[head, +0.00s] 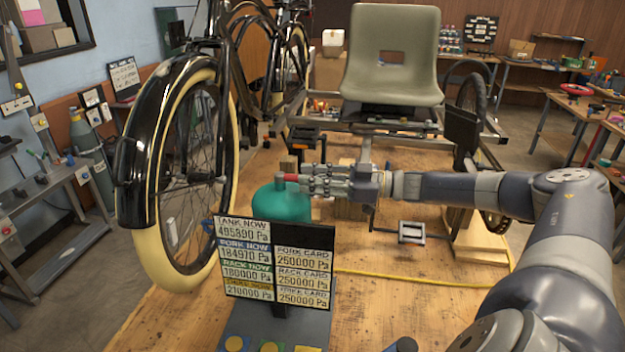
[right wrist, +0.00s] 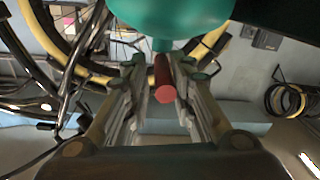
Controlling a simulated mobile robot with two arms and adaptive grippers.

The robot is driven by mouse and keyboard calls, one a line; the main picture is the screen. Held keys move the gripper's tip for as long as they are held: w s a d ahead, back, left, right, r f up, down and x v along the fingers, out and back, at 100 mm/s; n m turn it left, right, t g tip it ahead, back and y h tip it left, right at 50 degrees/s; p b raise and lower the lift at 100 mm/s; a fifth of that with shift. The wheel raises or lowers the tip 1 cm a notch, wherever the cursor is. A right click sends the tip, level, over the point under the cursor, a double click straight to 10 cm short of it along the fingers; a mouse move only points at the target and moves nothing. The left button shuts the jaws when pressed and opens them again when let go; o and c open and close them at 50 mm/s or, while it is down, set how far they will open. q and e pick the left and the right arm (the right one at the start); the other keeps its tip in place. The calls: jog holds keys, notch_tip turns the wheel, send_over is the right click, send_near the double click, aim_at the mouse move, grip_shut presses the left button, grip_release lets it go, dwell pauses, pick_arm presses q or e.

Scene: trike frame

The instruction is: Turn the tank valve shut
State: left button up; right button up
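The teal tank (head: 281,203) stands on the wooden bench behind the pressure display. Its red valve handle (head: 291,177) sticks out to the right near the top. In the right wrist view the tank (right wrist: 170,18) fills the top, and the red handle (right wrist: 163,78) points towards the camera. My right gripper (head: 305,180) comes in from the right at the handle. Its fingers (right wrist: 162,75) stand partly apart on both sides of the handle, with narrow gaps; firm contact does not show. My left gripper is not in view.
A pressure display (head: 273,262) stands just in front of the tank; its tank line reads about 495890 Pa. A black trike wheel with a cream tyre (head: 180,175) is close on the left. A yellow hose (head: 420,277) lies across the bench. The bench's front right is mostly behind my arm.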

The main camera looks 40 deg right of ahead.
jog(key=shift+f, duration=0.1)
jog(key=v, duration=1.2)
dwell(0.5)
